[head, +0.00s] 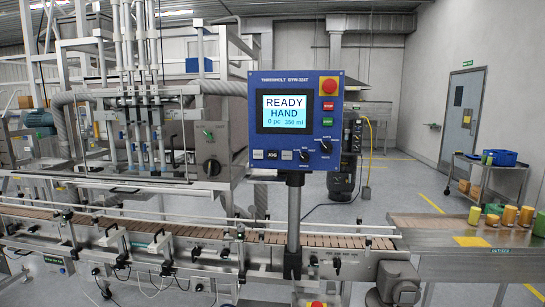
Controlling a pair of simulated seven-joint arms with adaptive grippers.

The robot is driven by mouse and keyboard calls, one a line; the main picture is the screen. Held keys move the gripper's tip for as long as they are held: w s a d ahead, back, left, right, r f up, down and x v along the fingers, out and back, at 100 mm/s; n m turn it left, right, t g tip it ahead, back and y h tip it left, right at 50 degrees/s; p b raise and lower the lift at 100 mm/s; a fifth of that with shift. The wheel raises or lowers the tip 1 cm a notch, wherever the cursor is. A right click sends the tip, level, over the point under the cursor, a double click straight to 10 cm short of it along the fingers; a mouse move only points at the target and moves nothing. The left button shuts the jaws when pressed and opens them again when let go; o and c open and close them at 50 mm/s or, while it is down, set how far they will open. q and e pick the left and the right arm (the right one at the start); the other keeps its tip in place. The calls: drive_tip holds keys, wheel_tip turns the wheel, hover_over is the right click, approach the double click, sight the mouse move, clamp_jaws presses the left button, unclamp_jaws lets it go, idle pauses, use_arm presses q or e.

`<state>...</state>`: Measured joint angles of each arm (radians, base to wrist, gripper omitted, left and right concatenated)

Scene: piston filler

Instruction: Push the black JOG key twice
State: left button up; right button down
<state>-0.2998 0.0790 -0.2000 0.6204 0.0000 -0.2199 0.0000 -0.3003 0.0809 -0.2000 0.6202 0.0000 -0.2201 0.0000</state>
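The black JOG key (272,155) sits in the bottom row of the blue control panel (247,120), between a white key (257,155) and a grey key (287,155). Nothing covers it, and I cannot tell from here whether it is pressed in. The panel's screen (284,111) reads READY, HAND, 0 pc, 350 ml. Neither of my grippers shows in the head view.
The panel also carries a red emergency button (329,86), a red key (328,106), a green key (328,121) and black rotary knobs (326,145). A conveyor (340,241) runs behind the post. Several yellow and orange jars (509,215) stand at right. The space before the panel looks clear.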

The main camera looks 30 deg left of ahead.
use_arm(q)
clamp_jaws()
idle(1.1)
